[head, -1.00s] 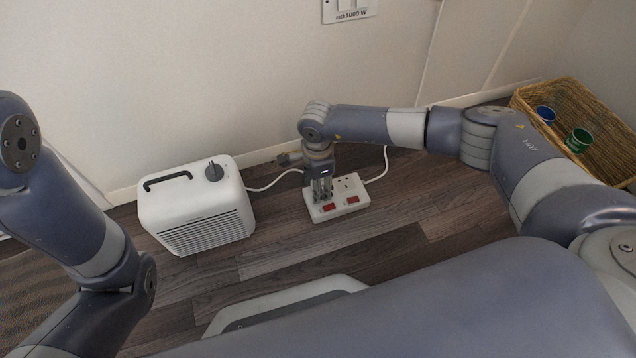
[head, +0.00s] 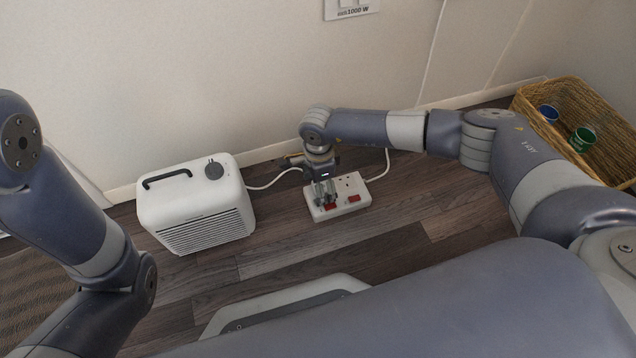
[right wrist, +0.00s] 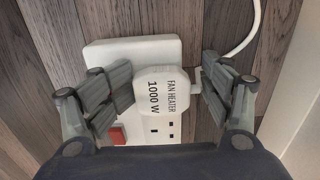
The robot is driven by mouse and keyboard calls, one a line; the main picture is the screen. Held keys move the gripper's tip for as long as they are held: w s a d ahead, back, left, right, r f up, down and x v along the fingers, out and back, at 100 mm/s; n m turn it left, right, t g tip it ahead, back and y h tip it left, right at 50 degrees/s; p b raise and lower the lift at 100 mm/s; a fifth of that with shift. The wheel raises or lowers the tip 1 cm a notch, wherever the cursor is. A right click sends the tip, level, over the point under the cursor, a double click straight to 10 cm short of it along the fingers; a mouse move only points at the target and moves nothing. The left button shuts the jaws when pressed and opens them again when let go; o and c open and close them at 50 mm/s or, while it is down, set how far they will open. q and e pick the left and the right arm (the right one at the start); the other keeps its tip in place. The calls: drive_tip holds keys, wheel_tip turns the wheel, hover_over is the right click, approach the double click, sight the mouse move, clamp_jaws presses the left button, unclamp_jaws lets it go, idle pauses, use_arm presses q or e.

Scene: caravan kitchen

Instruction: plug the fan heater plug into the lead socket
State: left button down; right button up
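The white fan heater plug (right wrist: 168,92), labelled "FAN HEATER 1000 W", sits over one outlet of the white lead socket (right wrist: 108,52) in the right wrist view. Its pins are hidden; I cannot tell how deep they sit. The other outlet's holes show beside it. My right gripper (right wrist: 168,88) has its fingers spread on both sides of the plug, with narrow gaps. In the head view the right gripper (head: 325,193) points down at the left part of the lead socket (head: 350,208) on the floor. My left gripper is out of view.
The white fan heater (head: 197,207) stands left of the lead socket, its cable (head: 273,182) running toward my right gripper. A wicker basket (head: 560,100) with a blue cup (head: 547,114) and a green cup (head: 583,138) stands far right. Floor in front of the socket is clear.

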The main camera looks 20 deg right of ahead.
drive_tip(key=shift+r, duration=0.15)
wheel_tip(320, 180, up, 12)
idle(0.7)
idle(0.4)
